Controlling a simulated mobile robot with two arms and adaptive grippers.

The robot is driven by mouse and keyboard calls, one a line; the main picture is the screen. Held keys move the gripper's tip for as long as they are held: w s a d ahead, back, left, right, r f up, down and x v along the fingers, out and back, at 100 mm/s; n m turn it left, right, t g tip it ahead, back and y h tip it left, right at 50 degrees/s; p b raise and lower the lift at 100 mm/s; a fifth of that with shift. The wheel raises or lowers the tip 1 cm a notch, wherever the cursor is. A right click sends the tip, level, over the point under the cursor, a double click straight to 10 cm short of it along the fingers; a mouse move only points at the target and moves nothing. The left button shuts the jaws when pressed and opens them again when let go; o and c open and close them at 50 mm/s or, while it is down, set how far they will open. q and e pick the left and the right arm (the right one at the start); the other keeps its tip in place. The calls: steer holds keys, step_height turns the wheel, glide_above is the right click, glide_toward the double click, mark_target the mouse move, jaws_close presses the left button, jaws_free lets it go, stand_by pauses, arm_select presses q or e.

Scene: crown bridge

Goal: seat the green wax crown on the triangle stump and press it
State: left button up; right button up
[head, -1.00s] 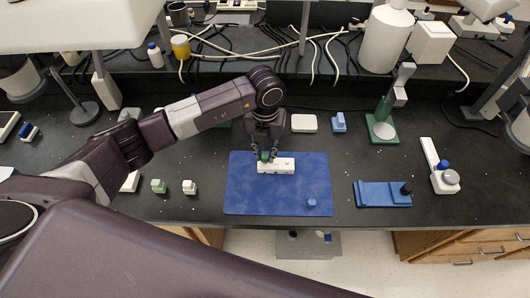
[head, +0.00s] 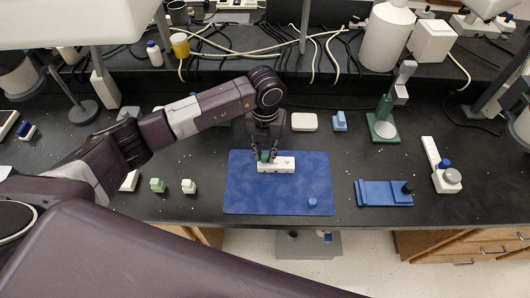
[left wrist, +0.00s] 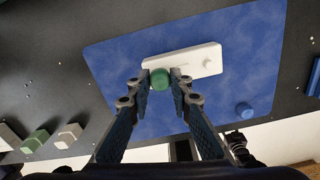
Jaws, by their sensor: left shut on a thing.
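My left gripper (head: 265,153) is above the blue mat and shut on the green wax crown (left wrist: 160,78). The crown is a small rounded green piece between the fingertips in the left wrist view. It is at the left end of the white block (head: 282,164), which lies on the mat and also shows in the left wrist view (left wrist: 200,57). A low raised feature shows on the block's right part. The triangle stump is hidden under or behind the crown and fingers. I cannot tell whether the crown touches it. My right gripper is not in view.
The blue mat (head: 250,198) carries a small blue cylinder (head: 312,202) at its front right. Left of it stand a green-topped block (head: 158,185) and a white block (head: 189,186). A blue tray (head: 380,195) and a green-based stand (head: 382,128) are to the right.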

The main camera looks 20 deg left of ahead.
mark_target(265, 156)
arm_select(q)
steer(key=shift+f, duration=0.25)
steer(key=o, duration=1)
step_height(265, 156, up, 12)
steer(key=shift+c, duration=0.4)
